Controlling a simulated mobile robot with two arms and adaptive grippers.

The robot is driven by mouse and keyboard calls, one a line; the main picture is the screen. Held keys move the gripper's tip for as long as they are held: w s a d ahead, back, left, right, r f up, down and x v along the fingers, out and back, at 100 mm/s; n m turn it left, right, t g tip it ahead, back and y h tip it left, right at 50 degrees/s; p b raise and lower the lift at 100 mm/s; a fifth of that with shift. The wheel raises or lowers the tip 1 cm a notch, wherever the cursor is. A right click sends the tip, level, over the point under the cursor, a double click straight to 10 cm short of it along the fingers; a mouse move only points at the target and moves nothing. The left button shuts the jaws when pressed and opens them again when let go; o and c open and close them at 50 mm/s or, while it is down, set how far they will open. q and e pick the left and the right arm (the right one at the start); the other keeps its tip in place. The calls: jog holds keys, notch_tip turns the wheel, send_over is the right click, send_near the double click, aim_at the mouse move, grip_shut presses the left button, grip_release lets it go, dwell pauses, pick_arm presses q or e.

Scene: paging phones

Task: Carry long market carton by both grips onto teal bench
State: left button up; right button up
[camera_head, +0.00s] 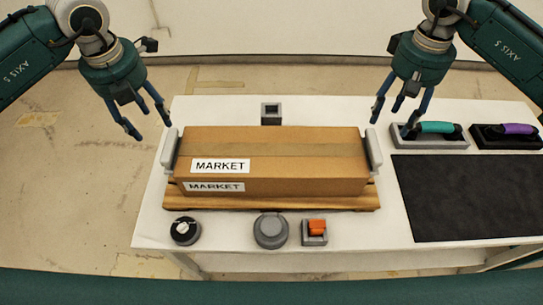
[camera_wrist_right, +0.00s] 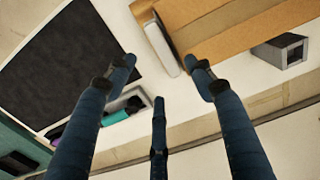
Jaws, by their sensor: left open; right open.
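The long brown market carton (camera_head: 310,180) lies on a wooden board (camera_head: 325,203) on a white table. It has MARKET labels on its top and front, and a pale grip at each end: the left grip (camera_head: 170,150) and the right grip (camera_head: 373,151). My left gripper (camera_head: 148,122) is open and empty, above and left of the left grip. My right gripper (camera_head: 388,112) is open and empty, above the right grip. In the right wrist view the right grip (camera_wrist_right: 159,48) and the carton (camera_wrist_right: 245,30) show beyond the spread fingers.
A dark mat (camera_head: 460,195) covers the table's right side. Behind it lie a teal-handled tool (camera_head: 436,127) and a purple-handled tool (camera_head: 517,129) in holders. A grey hollow block (camera_head: 271,113) stands behind the carton. A black-topped knob (camera_head: 185,231), grey round piece (camera_head: 271,231) and orange switch (camera_head: 316,228) sit in front.

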aim_at(166, 144)
pick_arm(q)
jog(key=f, duration=0.3)
jog(key=w+f, duration=0.1)
jog(key=f, duration=0.7)
jog(key=shift+w, duration=0.35)
pick_arm(e)
jog(key=f, duration=1.1)
jog(key=shift+w, duration=0.2)
pick_arm(q)
jog(key=shift+r, duration=0.1)
grip_shut()
pick_arm(e)
grip_shut()
pick_arm(q)
jog(key=shift+r, duration=0.1)
pick_arm(e)
jog(key=shift+r, duration=0.1)
